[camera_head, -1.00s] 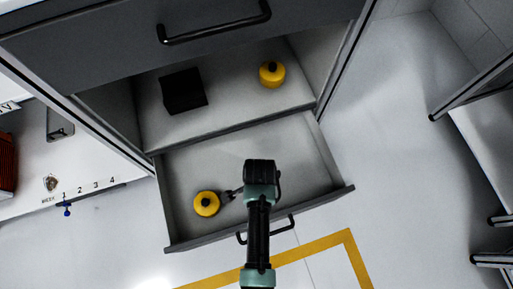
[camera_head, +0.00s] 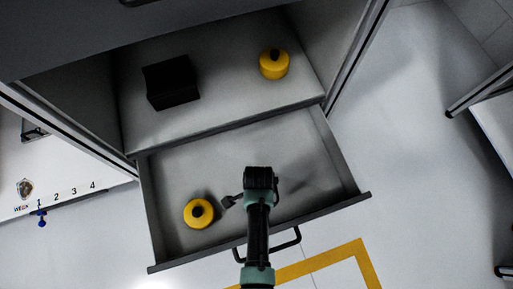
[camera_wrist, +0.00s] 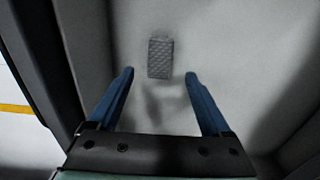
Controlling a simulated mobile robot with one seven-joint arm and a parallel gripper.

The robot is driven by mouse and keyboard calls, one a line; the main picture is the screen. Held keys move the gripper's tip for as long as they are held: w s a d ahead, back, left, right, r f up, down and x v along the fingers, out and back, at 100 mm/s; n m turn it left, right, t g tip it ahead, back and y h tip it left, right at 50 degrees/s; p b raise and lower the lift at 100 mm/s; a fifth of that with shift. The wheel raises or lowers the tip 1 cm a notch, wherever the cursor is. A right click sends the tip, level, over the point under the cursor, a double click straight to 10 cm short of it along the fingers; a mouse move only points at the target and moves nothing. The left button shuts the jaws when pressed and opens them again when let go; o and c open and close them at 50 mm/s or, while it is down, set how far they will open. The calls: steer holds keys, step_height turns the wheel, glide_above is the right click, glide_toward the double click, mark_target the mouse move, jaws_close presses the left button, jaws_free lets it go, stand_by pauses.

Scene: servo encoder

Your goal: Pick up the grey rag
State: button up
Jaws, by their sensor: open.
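The grey rag (camera_wrist: 160,57) shows in the wrist view as a small, flat, quilted rectangle on the pale floor of the open drawer (camera_head: 205,165). I cannot make it out in the head view, where my arm may cover it. My gripper (camera_wrist: 159,75) is open and empty above the drawer. In the wrist view its two blue fingers point towards the rag, one to each side of its lower end. The gap between the fingertips is wider than the rag. I cannot tell how high they are above it.
A yellow round container (camera_head: 198,213) stands in the drawer left of my gripper. Another yellow container (camera_head: 273,64) and a black box (camera_head: 170,83) stand on the shelf behind. The drawer's raised walls and front edge (camera_head: 340,203) surround the space.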

steer(key=shift+s+a+f+b, duration=0.1)
steer(key=shift+a+f+b, duration=0.05)
steer(key=shift+f+b, duration=1.1)
steer(key=shift+a+f+b, duration=0.1)
steer(key=shift+f+b, duration=0.9)
steer(key=shift+f, duration=0.45)
steer(key=shift+r, duration=0.1)
jaws_close()
